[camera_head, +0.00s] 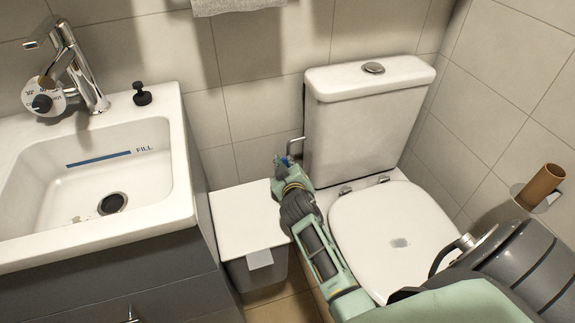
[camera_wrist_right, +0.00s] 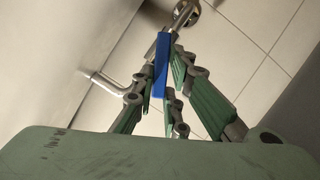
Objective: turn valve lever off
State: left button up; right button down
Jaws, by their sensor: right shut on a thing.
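The valve lever (camera_wrist_right: 161,65) is a blue handle on a metal valve at the wall, seen in the right wrist view. The valve's metal body (camera_wrist_right: 184,12) and round wall plate are at the top there. My right gripper (camera_wrist_right: 165,80) has its green and grey fingers on both sides of the blue lever and is shut on it. In the head view my right gripper (camera_head: 284,165) reaches between the toilet and the white-lidded bin, near the wall. The lever is mostly hidden there; only a small blue bit shows at the fingertips. My left gripper is not in view.
The toilet (camera_head: 362,130) stands just right of my right gripper. A metal pipe (camera_head: 296,142) bends beside the tank. The white-lidded bin (camera_head: 245,220) and the sink cabinet (camera_head: 110,290) are on the left. A grey drum-like object (camera_head: 520,265) and a paper tube (camera_head: 541,186) are at right.

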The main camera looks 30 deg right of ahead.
jog(key=c, duration=1.8)
grip_release()
jog(key=shift+o, duration=0.2)
jog(key=shift+s, duration=0.1)
jog(key=v, duration=1.1)
jog(key=shift+s, duration=0.4)
jog(key=shift+a+r, duration=0.1)
jog(key=shift+a, duration=0.05)
